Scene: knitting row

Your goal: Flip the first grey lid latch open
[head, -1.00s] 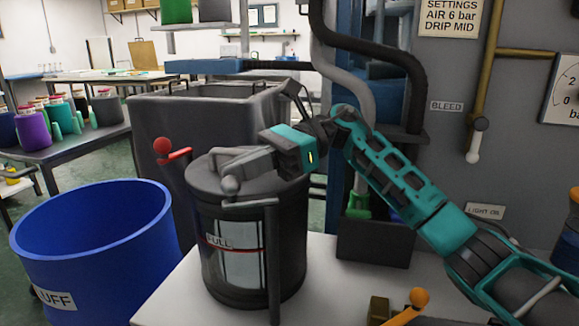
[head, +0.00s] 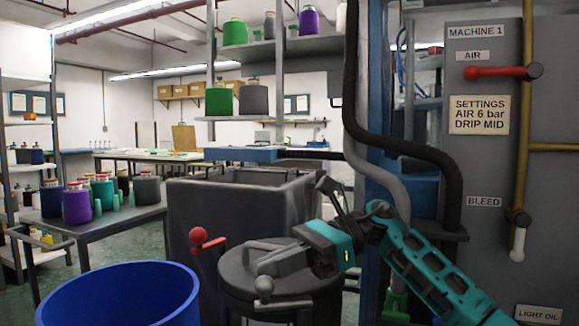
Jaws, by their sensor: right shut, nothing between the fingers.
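A dark round canister with a grey lid (head: 235,271) stands at the bottom centre of the head view, its lower part cut off by the frame. A grey ball-ended latch (head: 264,285) is at the lid's near side. My right gripper (head: 273,264) reaches in from the right, low over the lid, with its fingers shut and empty just above the grey ball. I cannot tell whether the fingers touch the latch. Its teal and dark body hides the lid's right side. My left gripper is not in view.
A red ball-ended lever (head: 198,237) rises at the canister's left. A blue bin (head: 120,295) stands at lower left and a large grey bin (head: 190,210) behind. The machine panel (head: 480,190) and black hoses (head: 352,90) bound the right side.

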